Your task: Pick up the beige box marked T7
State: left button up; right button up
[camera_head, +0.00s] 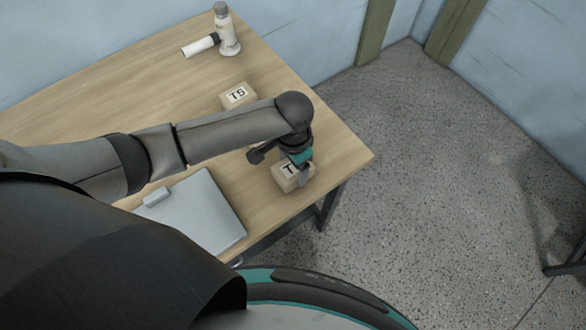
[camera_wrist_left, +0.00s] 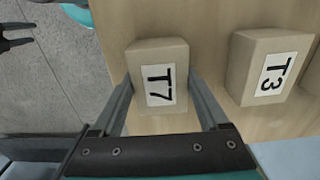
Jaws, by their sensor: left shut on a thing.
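The beige box marked T7 (camera_wrist_left: 159,52) is between the two fingers of my left gripper (camera_wrist_left: 160,77) in the left wrist view, its label facing the camera. The fingers are shut on its two sides. In the head view the box (camera_head: 283,183) is near the table's front right corner, partly covered by my left gripper (camera_head: 297,172), which points down at it. Only part of its label shows there. I cannot tell whether the box touches the table.
A box marked T3 (camera_wrist_left: 243,74) stands close beside T7. A box marked T5 (camera_head: 238,95) is farther back on the wooden table (camera_head: 335,152). A white bottle (camera_head: 228,32) and a white cylinder (camera_head: 201,45) are at the back. A grey laptop-like slab (camera_head: 205,208) lies at the front.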

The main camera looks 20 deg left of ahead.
pick_arm(q)
jog(key=c, duration=0.6)
jog(key=shift+c, duration=0.2)
jog(key=shift+r, duration=0.15)
